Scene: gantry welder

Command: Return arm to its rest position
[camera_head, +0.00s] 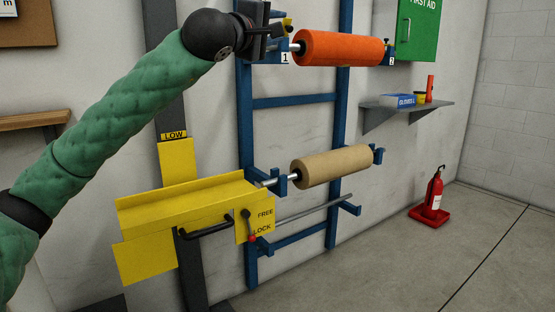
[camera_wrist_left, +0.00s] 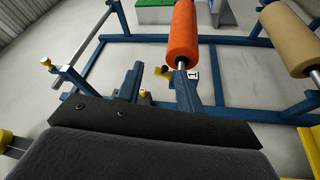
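My left arm (camera_head: 120,110), in a green quilted sleeve, reaches up from the left edge of the head view. Its black gripper (camera_head: 270,36) is at the top, by the left bracket of the upper roller, marked 1. In the left wrist view the two fingers of the gripper (camera_wrist_left: 158,88) stand apart with nothing seen between them. A small yellow latch (camera_wrist_left: 162,72) shows just beyond them. Whether a finger touches the bracket cannot be told. The orange roll (camera_head: 340,48) sits on the upper roller. My right arm and gripper are not in view.
A blue rack (camera_head: 291,101) stands against the wall with a tan roll (camera_head: 331,167) lower down. A yellow carriage (camera_head: 185,200) with a FREE/LOCK lever is below my arm. A grey shelf (camera_head: 405,108), a green first aid box (camera_head: 418,28) and a fire extinguisher (camera_head: 434,190) are right.

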